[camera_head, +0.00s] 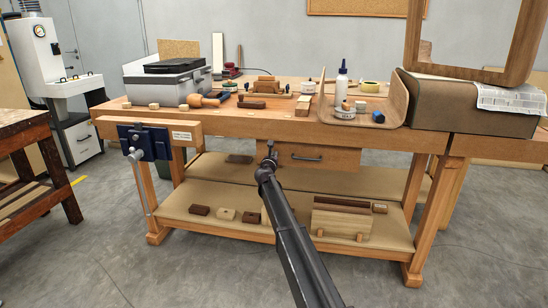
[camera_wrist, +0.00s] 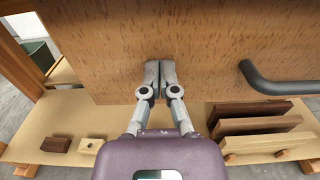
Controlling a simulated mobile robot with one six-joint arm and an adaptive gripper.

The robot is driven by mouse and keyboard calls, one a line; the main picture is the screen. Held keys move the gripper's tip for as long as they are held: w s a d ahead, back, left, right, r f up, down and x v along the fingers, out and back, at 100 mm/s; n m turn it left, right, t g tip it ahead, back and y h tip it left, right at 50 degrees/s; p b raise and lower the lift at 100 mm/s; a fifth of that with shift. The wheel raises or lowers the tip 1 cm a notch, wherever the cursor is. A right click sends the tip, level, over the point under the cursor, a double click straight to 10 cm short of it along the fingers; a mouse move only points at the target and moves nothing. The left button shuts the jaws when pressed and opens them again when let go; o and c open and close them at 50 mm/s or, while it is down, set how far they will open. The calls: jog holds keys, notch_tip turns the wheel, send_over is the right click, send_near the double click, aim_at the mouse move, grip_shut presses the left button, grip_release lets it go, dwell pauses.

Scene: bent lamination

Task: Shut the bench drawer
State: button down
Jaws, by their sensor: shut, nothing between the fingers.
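The bench drawer (camera_head: 335,160) has a plain wooden front and hangs under the bench top, near the middle of the bench. Its dark bar handle (camera_head: 307,157) is on the front; the handle also shows at the right of the wrist view (camera_wrist: 285,86). My gripper (camera_wrist: 160,68) is shut and empty, its fingertips in front of the drawer front (camera_wrist: 215,50), left of the handle. I cannot tell whether they touch the wood. In the head view my gripper (camera_head: 269,150) is at the drawer's left end. How far the drawer stands out is unclear.
The workbench (camera_head: 400,137) carries a toolbox (camera_head: 168,82), a bottle (camera_head: 342,85) and a bent wooden form. A blue vise (camera_head: 150,143) sits at its left front. Wooden blocks and boards (camera_head: 342,222) lie on the lower shelf (camera_head: 385,228). The floor in front is clear.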

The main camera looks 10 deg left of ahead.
jog(key=shift+w+r, duration=0.1)
jog(key=shift+w, duration=0.4)
jog(key=shift+s, duration=0.1)
jog(key=s, duration=1.4)
jog(key=shift+s+a, duration=0.25)
jog(key=shift+s, duration=0.15)
